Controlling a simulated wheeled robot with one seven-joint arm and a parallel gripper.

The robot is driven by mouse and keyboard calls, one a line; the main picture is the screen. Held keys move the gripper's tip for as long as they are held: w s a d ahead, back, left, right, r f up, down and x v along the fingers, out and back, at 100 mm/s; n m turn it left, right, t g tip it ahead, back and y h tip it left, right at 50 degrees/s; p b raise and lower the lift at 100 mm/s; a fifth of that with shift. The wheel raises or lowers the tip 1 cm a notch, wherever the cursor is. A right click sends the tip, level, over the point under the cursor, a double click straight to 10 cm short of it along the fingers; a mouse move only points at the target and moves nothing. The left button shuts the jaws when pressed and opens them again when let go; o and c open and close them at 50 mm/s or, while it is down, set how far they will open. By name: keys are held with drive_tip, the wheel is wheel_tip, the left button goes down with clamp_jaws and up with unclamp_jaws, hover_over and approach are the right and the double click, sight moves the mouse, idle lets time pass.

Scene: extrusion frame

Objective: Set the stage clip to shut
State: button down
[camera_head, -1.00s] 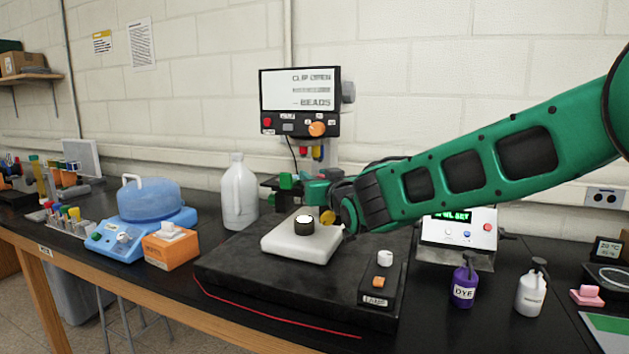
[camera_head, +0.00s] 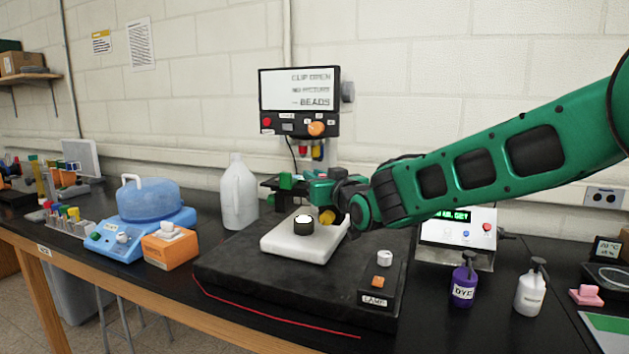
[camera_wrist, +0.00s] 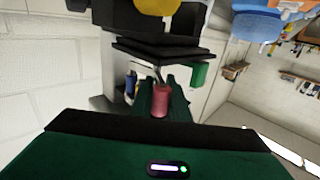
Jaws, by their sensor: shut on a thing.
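My gripper (camera_head: 308,186) is at the microscope stage (camera_head: 270,183), below the screen, and is shut on a part of the stage clip. The hold is largely hidden in the head view. In the wrist view my gripper (camera_wrist: 163,88) reaches toward the dark stage plates (camera_wrist: 160,48), with a reddish cylinder (camera_wrist: 160,101) in front of its fingers. A green block (camera_wrist: 198,75) stands beside the stage; a green block (camera_head: 286,180) also shows in the head view. The screen (camera_head: 299,90) reads "CLIP OPEN", "NO PICTURE" and "BEADS". The clip's exact outline cannot be told.
A white jug (camera_head: 238,195) stands to the left.

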drive_tip(key=n+g+y, duration=0.4)
drive_tip(key=y, duration=0.1)
drive_tip(key=d+n+g+y, duration=0.1)
drive_tip(key=n+g+y, duration=0.1)
drive_tip(key=g, duration=0.1)
drive_tip(key=shift+n+y, duration=0.3)
drive_tip(key=n+g+y, duration=0.2)
drive_tip(key=n+g, duration=0.2)
drive_tip(key=g, duration=0.1)
drive_tip(key=shift+g, duration=0.4)
drive_tip(key=shift+n+g, duration=0.3)
drive_tip(key=shift+g, duration=0.1)
drive_tip(key=c, duration=1.7)
unclamp_jaws()
drive_tip(key=shift+d, duration=0.1)
drive_tip(key=d, duration=0.3)
drive_tip(key=s+d, duration=0.1)
drive_tip(key=d, duration=0.6)
drive_tip(key=shift+s+d, duration=0.2)
drive_tip(key=shift+d, duration=0.05)
